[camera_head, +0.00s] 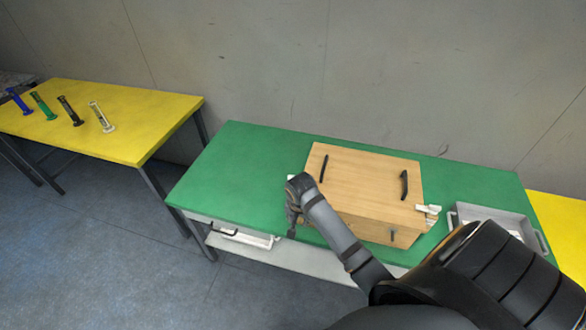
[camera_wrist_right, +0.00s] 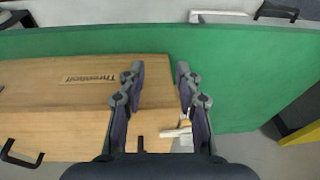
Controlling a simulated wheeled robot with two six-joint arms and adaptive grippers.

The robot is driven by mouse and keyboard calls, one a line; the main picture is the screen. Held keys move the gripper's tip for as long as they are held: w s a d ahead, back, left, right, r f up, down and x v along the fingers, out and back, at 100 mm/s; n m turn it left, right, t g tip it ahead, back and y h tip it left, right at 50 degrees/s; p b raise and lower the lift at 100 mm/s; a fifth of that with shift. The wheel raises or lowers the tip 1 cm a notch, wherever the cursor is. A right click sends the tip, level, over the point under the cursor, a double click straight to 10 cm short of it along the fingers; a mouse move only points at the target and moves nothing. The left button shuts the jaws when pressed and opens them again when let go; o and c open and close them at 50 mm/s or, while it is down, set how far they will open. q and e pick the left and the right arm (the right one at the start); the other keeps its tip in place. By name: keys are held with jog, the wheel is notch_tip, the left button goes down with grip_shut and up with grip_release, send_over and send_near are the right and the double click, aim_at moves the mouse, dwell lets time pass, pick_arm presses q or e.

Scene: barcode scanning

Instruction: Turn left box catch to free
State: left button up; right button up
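The wooden box (camera_head: 365,190) sits shut on the green table. A white catch (camera_head: 429,209) shows at its right side. Another white catch (camera_wrist_right: 176,132), at the box's left end, shows in the right wrist view, below and between my gripper fingers. In the head view my arm mostly hides this left catch. My right gripper (camera_head: 292,226) points down at the box's front left corner. In the right wrist view its two fingers (camera_wrist_right: 160,72) are apart with nothing between them, over the box's end edge. My left gripper is not in view.
The green table top (camera_head: 240,165) is clear left of the box. A grey tray (camera_head: 495,216) stands to the right. Black handles (camera_head: 404,184) stick up from the lid. A yellow table (camera_head: 120,125) at the left holds several coloured cylinders. A shelf (camera_head: 285,255) runs below the table.

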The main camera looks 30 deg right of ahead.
jog(key=w+d+r+m+g+y, duration=0.1)
jog(key=w+d+r+m, duration=0.3)
jog(key=w+r+m, duration=0.4)
jog(key=w+d+r+m+g, duration=0.1)
jog(key=w+d+r+m, duration=0.35)
jog(key=w+m, duration=0.4)
jog(key=shift+m, duration=0.65)
jog(key=f, duration=0.3)
jog(key=s+f, duration=0.1)
jog(key=f, duration=0.2)
jog(key=f+p, duration=0.1)
jog(key=f, duration=0.2)
jog(key=shift+s+a+f, duration=0.15)
jog(key=shift+a+f, duration=0.1)
jog(key=shift+f, duration=0.15)
grip_shut()
